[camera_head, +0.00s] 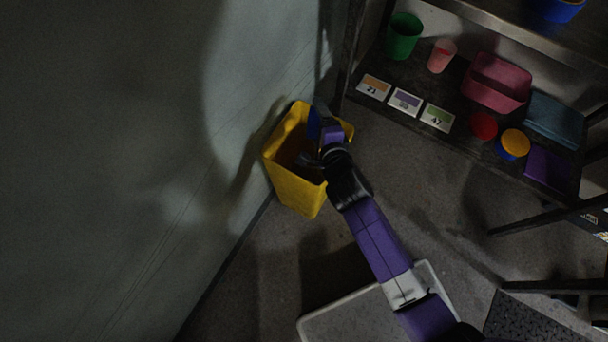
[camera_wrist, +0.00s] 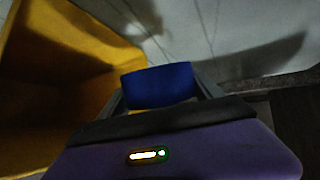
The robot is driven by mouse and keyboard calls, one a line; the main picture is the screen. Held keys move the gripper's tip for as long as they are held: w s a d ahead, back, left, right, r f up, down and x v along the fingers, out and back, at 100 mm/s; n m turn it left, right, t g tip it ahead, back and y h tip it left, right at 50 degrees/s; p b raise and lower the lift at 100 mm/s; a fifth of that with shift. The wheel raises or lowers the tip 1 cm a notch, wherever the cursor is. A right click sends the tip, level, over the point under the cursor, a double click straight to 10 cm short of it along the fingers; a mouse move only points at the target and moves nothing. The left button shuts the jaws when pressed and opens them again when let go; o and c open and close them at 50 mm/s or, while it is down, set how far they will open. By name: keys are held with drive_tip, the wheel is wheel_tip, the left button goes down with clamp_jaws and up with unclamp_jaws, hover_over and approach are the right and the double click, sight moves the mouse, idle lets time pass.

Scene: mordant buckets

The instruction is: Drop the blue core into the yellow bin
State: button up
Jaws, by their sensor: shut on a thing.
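The yellow bin (camera_head: 294,190) stands on the floor against the wall in the head view, its open top facing up. The wrist view shows its yellow inner side (camera_wrist: 50,60) on the left. My gripper (camera_head: 317,118) is over the far part of the bin's opening, close to the rim. In the wrist view, my gripper (camera_wrist: 160,93) is shut on the blue core (camera_wrist: 158,84), with a finger on each side. The core also shows as a small blue patch (camera_head: 314,124) in the head view. My arm hides part of the bin's right side.
A pale wall (camera_head: 110,150) runs along the left, close to the bin. A dark shelf (camera_head: 400,125) at the upper right carries a green cup (camera_head: 403,36), a pink bin (camera_head: 497,82), number cards and other items. A pale-rimmed flat object (camera_head: 345,322) lies below my arm.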

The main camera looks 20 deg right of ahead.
drive_tip(key=shift+f+b, duration=0.55)
drive_tip(key=shift+f, duration=0.65)
drive_tip(key=o, duration=1.4)
drive_tip(key=v, duration=0.7)
drive_tip(key=shift+s+a+r+p, duration=0.1)
drive_tip(key=shift+s+r+p, duration=0.05)
drive_tip(key=shift+s+p, duration=0.2)
